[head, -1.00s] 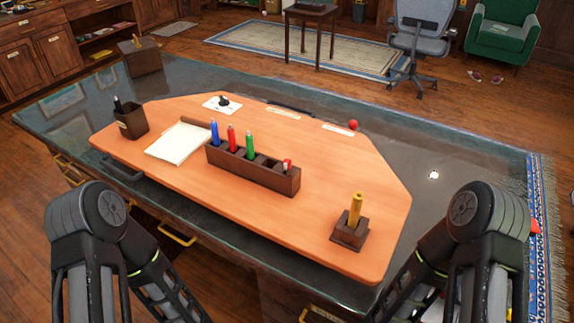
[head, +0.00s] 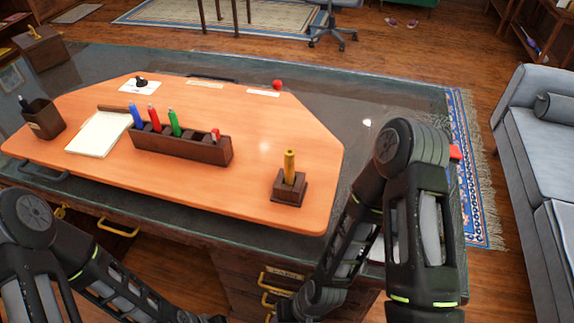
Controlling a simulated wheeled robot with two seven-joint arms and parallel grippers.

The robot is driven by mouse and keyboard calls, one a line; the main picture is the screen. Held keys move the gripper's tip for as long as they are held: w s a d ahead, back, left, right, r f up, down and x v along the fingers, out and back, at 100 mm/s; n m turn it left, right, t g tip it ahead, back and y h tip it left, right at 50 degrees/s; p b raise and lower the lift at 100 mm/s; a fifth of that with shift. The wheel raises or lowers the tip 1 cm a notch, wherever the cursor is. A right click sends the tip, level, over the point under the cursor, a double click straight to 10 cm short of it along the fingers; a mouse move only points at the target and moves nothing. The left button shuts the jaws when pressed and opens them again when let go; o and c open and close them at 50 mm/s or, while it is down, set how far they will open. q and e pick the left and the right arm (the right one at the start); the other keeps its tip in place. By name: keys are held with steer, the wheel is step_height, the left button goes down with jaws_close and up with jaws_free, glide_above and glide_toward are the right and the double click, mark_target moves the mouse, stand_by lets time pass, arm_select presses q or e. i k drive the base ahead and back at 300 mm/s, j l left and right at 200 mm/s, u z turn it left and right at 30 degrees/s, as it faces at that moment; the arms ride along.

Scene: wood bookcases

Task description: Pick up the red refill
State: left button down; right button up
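A dark wooden holder (head: 190,150) stands on the orange desk board. In it stand a blue refill (head: 136,115), a red refill (head: 154,118) and a green refill (head: 174,122), side by side and upright. A short red-and-white item (head: 215,135) sits in the holder's right compartment. My two arms come in at the bottom left and bottom right, in front of the desk. Neither gripper's fingertips can be made out. No arm touches the refills.
A gold pen stands in a small wooden base (head: 289,188) at the board's right. A dark pen cup (head: 45,120) and white notepad (head: 100,133) are at the left. A red ball (head: 278,85) lies at the back. The board's middle is clear.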

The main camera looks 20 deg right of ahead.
mark_target(215, 134)
steer(key=z, duration=1.65)
steer(key=k+j, duration=0.25)
steer(key=k, duration=0.15)
steer(key=k+j, duration=0.25)
steer(key=k, duration=0.15)
